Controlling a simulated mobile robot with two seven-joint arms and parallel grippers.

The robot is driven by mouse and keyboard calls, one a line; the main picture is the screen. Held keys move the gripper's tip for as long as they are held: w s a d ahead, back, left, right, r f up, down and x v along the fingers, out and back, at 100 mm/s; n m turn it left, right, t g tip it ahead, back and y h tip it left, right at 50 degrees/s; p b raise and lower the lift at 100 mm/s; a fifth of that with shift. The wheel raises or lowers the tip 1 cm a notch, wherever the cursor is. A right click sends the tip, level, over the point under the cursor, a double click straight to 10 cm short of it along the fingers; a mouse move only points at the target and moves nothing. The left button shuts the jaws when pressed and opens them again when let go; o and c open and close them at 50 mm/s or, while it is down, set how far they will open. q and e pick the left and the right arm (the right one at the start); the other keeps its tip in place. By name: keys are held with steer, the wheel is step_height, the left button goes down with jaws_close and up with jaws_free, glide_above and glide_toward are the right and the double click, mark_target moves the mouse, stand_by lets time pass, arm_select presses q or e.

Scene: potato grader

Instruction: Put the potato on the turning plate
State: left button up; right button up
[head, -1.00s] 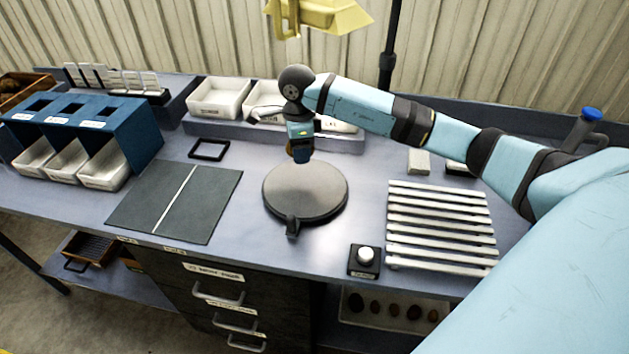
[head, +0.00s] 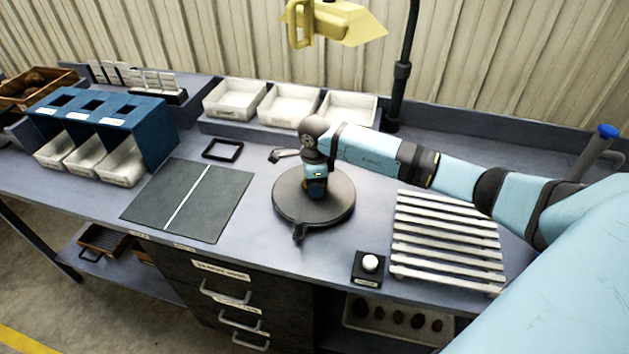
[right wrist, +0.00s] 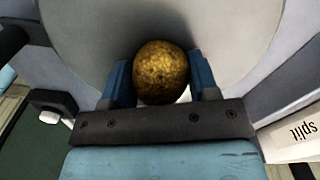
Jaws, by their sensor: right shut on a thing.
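The turning plate (head: 338,207) is a round dark grey disc on the bench, with a small handle at its front edge. I cannot tell whether the potato touches the plate. In the head view the gripper mostly hides the potato. My left gripper is not in view.
A slatted white rack (head: 447,240) and a knob box (head: 368,266) stand right of the plate. A dark mat (head: 150,207) and a blue three-slot unit (head: 105,125) are at left. White bins (head: 292,106) line the back. A yellow lamp (head: 338,22) hangs above.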

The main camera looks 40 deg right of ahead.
steer(key=shift+f, duration=0.15)
steer(key=shift+f, duration=0.1)
steer(key=o, duration=1)
steer(key=shift+c, duration=0.2)
steer(key=shift+r, duration=0.25)
step_height(320, 180, up, 12)
steer(key=b, duration=0.2)
steer(key=shift+f, duration=0.1)
